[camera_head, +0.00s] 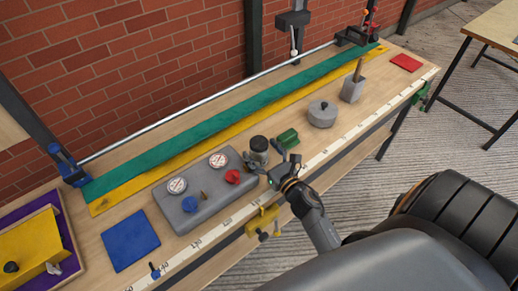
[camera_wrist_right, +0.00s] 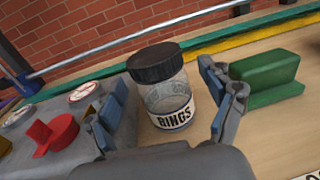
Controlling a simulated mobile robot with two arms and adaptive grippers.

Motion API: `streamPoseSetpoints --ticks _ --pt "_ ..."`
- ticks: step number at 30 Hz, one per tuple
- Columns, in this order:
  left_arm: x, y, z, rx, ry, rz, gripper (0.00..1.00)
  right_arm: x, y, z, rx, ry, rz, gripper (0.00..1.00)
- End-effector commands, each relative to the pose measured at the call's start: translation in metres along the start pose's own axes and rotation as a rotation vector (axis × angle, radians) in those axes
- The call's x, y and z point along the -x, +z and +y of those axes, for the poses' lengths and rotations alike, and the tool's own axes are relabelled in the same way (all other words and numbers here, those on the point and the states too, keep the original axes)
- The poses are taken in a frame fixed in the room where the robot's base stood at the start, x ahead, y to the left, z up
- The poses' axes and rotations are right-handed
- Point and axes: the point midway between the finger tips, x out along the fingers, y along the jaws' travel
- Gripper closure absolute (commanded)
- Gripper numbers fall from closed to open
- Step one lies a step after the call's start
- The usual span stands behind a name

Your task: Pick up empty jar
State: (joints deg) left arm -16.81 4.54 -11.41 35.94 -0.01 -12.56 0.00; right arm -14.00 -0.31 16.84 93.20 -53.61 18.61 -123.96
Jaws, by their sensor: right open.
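The jar (camera_head: 259,150) is clear with a black lid and stands upright on the workbench, beside the right end of a grey gauge box. In the right wrist view the jar (camera_wrist_right: 165,92) has a white label reading "RINGS" and lies between the two fingers. My right gripper (camera_head: 262,168) is open around the near side of the jar; its blue-grey fingers (camera_wrist_right: 168,108) stand to the left and right of it. I cannot tell whether a finger touches the glass. My left gripper is not in view.
The grey box (camera_head: 207,193) with gauges, a red knob (camera_head: 233,176) and a blue knob is close on the left. A green block (camera_head: 288,138) is close on the right. A grey lidded pot (camera_head: 322,114) stands farther right. A brick wall (camera_head: 150,70) is behind the bench.

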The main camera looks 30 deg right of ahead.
Motion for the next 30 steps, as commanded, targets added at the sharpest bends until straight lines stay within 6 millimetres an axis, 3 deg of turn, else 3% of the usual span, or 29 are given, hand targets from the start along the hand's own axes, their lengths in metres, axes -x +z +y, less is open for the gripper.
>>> streamPoseSetpoints --ticks 4,12,21,30 --pt "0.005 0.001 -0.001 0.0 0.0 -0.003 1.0 -0.015 0.001 0.0 0.0 0.0 0.0 0.18" --pt "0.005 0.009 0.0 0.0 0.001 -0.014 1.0 -0.017 0.0 0.0 0.0 0.0 0.0 0.18" --pt "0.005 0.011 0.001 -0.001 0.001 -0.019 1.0 -0.017 0.0 0.0 0.0 0.0 0.0 0.78" --pt "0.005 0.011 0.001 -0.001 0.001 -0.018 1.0 -0.017 0.001 0.0 0.001 0.0 0.0 0.78"
